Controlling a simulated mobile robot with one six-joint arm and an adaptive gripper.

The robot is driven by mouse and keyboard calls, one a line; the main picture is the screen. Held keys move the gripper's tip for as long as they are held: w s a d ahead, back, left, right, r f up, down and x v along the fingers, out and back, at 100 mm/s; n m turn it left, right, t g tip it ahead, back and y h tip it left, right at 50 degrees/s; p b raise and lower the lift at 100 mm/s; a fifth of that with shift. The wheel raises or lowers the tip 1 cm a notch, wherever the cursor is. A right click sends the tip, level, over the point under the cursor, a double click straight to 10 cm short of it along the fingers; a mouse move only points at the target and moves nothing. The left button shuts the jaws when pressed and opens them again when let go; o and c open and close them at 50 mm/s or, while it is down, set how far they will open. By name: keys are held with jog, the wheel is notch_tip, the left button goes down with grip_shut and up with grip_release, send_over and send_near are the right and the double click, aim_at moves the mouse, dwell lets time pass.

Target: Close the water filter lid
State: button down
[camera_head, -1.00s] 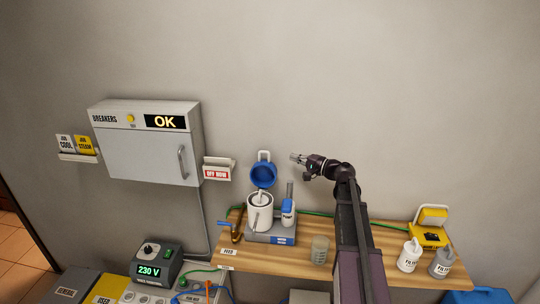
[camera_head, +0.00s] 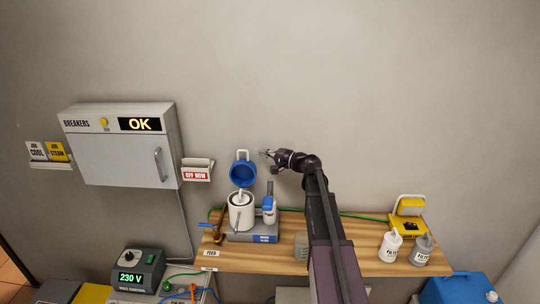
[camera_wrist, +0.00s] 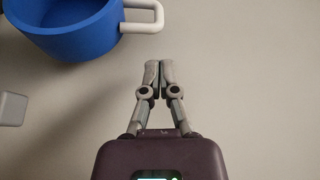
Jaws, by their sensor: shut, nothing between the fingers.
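The water filter lid (camera_head: 242,174) is blue with a white loop handle (camera_head: 242,155) and stands open, tipped up above the back of the white filter canister (camera_head: 240,213). My gripper (camera_head: 265,153) is shut and empty, just right of the lid's handle and apart from it. In the wrist view the lid (camera_wrist: 70,30) fills the upper left, its white handle (camera_wrist: 145,17) reaching toward my gripper (camera_wrist: 159,64). The shut fingertips sit just below and right of the handle, with a small gap in the picture. The canister is not clearly visible in the wrist view.
The canister stands on a grey base (camera_head: 252,236) beside a blue-capped bottle (camera_head: 269,209) on the wooden shelf (camera_head: 370,262). A beaker (camera_head: 301,246) stands near my arm. Filter bottles (camera_head: 391,246) and a yellow case (camera_head: 408,226) are at right. The wall above is clear.

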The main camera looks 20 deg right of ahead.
jog(key=shift+x, duration=2.85)
jog(key=shift+a, duration=0.15)
